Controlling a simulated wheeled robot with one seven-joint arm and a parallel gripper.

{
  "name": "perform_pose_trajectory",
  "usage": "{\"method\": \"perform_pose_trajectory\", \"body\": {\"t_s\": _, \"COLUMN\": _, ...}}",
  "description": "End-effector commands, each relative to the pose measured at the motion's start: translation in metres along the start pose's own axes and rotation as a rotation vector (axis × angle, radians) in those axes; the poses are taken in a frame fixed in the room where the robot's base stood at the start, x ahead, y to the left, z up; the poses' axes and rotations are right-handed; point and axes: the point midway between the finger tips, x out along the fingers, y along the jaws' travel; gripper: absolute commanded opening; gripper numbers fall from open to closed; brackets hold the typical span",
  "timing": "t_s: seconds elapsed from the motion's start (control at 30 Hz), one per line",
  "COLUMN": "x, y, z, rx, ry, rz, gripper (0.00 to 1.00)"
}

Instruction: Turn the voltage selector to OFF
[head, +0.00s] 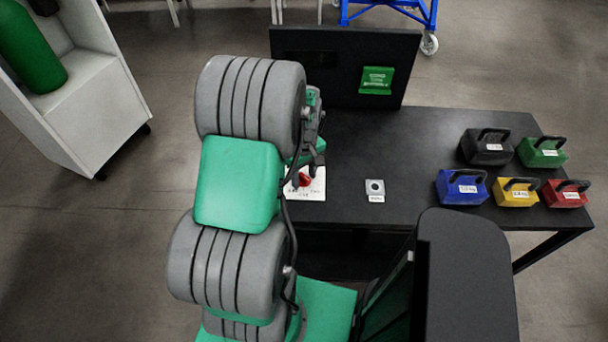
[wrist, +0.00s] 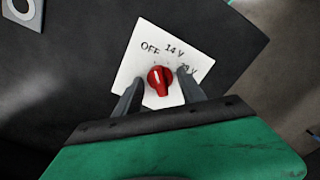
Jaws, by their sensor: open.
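The voltage selector is a red knob (wrist: 160,80) on a white plate (wrist: 140,55) marked OFF, 14 V and a further V label partly covered by a finger. A pale line on the knob points roughly up, between OFF and 14 V in the wrist view; its exact setting is hard to tell. My gripper (wrist: 157,88) is open, with one dark finger on each side of the knob; I cannot tell whether either touches it. In the head view the knob (head: 301,180) and plate (head: 316,188) show beside my arm, which hides part of them, and my gripper (head: 312,150) is just above.
The plate lies on a black table (head: 420,140). A small grey square with a round part (head: 375,188) lies to its right. Several coloured weights with handles, including a blue one (head: 461,187), stand at the right. An upright black panel (head: 345,70) with a green label stands behind.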

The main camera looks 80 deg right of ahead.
Motion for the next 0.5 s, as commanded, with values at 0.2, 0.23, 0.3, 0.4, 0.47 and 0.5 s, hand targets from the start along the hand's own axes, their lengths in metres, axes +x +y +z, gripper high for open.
{"method": "perform_pose_trajectory", "body": {"t_s": 0.2, "x": -0.003, "y": 0.000, "z": 0.000, "rx": 0.000, "ry": 0.000, "rz": 0.000, "gripper": 0.47}}
{"method": "perform_pose_trajectory", "body": {"t_s": 0.23, "x": -0.005, "y": 0.000, "z": 0.000, "rx": 0.000, "ry": 0.000, "rz": 0.000, "gripper": 0.47}}
{"method": "perform_pose_trajectory", "body": {"t_s": 0.3, "x": -0.011, "y": 0.000, "z": 0.000, "rx": 0.000, "ry": 0.001, "rz": 0.001, "gripper": 0.47}}
{"method": "perform_pose_trajectory", "body": {"t_s": 0.4, "x": -0.022, "y": 0.000, "z": 0.000, "rx": 0.000, "ry": 0.001, "rz": 0.001, "gripper": 0.47}}
{"method": "perform_pose_trajectory", "body": {"t_s": 0.47, "x": -0.027, "y": 0.000, "z": 0.000, "rx": 0.000, "ry": 0.001, "rz": 0.001, "gripper": 0.47}}
{"method": "perform_pose_trajectory", "body": {"t_s": 0.5, "x": -0.031, "y": 0.000, "z": 0.000, "rx": 0.000, "ry": 0.001, "rz": 0.001, "gripper": 0.47}}
